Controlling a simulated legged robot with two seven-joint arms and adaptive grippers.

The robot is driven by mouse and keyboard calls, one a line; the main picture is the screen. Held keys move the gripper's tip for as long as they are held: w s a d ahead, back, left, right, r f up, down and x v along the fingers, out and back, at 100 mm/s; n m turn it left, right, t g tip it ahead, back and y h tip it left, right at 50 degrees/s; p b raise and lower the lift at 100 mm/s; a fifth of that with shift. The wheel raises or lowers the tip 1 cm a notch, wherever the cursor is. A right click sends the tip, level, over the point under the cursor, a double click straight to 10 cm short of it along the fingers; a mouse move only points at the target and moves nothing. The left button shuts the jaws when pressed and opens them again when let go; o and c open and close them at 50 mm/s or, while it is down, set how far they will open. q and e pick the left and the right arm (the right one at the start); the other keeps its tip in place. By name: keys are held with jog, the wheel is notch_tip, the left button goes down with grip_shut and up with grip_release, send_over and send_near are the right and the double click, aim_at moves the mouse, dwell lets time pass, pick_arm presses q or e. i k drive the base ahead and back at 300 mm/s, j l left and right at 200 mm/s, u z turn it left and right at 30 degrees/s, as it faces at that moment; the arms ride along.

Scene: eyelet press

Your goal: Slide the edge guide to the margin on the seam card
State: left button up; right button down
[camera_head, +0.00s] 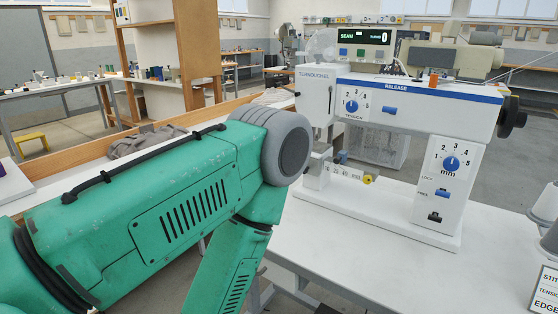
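The white sewing machine (400,100) stands on the white table. A small pale scale bar with numbers (342,172) sticks out low beside its needle end, with a round yellow knob (368,180) at its right end. This looks like the edge guide; its exact setting is too small to read. The seam card (545,290) is at the lower right, cut off by the picture edge; only parts of its lines show, one beginning "EDGE". My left arm crosses from the left and hides the area left of the scale. Neither gripper is in view.
The machine's front carries a tension dial (351,107), an mm dial (451,163) and blue switches. Thread cones (545,205) stand at the right edge. A display (364,38) reads SEAM 0. The tabletop (400,270) in front of the machine is clear.

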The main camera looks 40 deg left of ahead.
aim_at(342, 157)
jog(key=u, duration=0.75)
